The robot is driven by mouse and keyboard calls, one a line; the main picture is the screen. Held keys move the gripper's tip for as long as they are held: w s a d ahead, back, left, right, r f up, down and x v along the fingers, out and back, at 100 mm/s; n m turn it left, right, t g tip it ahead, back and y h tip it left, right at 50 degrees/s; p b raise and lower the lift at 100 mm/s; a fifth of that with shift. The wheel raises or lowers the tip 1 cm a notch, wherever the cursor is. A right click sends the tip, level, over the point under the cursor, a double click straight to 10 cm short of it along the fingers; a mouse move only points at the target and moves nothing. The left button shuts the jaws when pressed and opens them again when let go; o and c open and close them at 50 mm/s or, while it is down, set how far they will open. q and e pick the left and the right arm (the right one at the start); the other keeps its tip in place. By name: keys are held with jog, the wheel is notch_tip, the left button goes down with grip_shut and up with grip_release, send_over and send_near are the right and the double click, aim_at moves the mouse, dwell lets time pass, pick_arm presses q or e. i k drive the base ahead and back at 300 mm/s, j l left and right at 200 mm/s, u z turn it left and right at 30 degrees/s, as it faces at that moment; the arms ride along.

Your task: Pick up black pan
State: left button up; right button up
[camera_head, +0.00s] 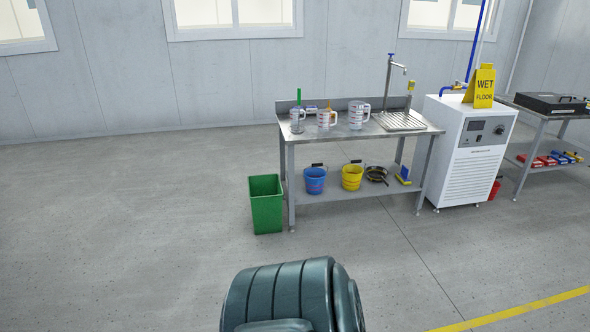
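The black pan (376,174) rests on the lower shelf of the metal sink table (300,141), toward its right side. It looks dark with a brownish inside, and it sits between a yellow bucket (352,177) and a small blue-and-yellow item (403,176). The table's top hangs above it. Neither of my grippers shows in the head view. The pan is well away from me across open floor.
A green bin (266,204) stands at the table's left end. A blue bucket (315,180) shares the shelf. Measuring jugs (358,115) stand on top. A white machine (468,150) with a wet-floor sign (484,87) stands right of the table. The floor in front is clear.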

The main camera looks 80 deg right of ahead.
aim_at(380, 178)
jog(key=z, duration=3.4)
jog(key=i+l+z, duration=0.3)
jog(key=i, duration=0.75)
jog(key=i+z, duration=0.3)
jog(key=i, duration=0.8)
